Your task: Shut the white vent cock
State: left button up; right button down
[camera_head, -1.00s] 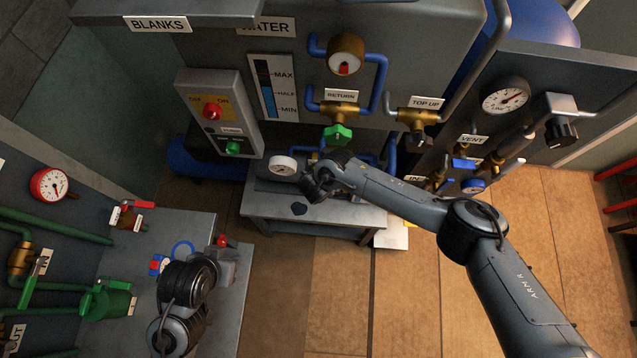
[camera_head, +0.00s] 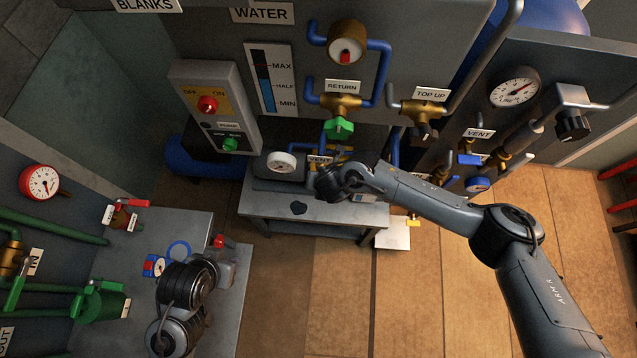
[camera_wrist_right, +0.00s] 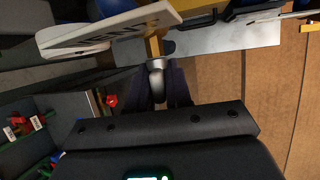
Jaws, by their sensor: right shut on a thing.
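My right gripper (camera_wrist_right: 158,88) is shut on a rounded pale-grey handle end (camera_wrist_right: 156,78) in the right wrist view. The handle sits under a brass stem (camera_wrist_right: 153,46), beside a white label plate (camera_wrist_right: 118,28) that reads VENT. In the head view my right gripper (camera_head: 328,172) is just below the small VENT label (camera_head: 319,160), under the RETURN valve, and my wrist covers most of the cock.
A grey bench (camera_head: 270,211) is below. Another VENT label (camera_head: 479,133) and a blue handle (camera_head: 470,159) are to the right.

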jog(key=m+t+y+b, duration=0.1)
jog(key=y+b, duration=0.3)
jog(key=b, duration=0.3)
jog(key=m+t+y+b, duration=0.1)
jog(key=y+b, duration=0.3)
jog(key=b, duration=0.4)
jog(key=f+m+t+y+b, duration=0.1)
jog(key=y+b, duration=0.3)
jog(key=b, duration=0.4)
jog(key=shift+d, duration=0.25)
jog(key=shift+r+m+t+y+b, duration=0.2)
jog(key=shift+m+t+y+b, duration=0.25)
jog(key=shift+y+b, duration=0.55)
jog(key=c, duration=1.2)
grip_release()
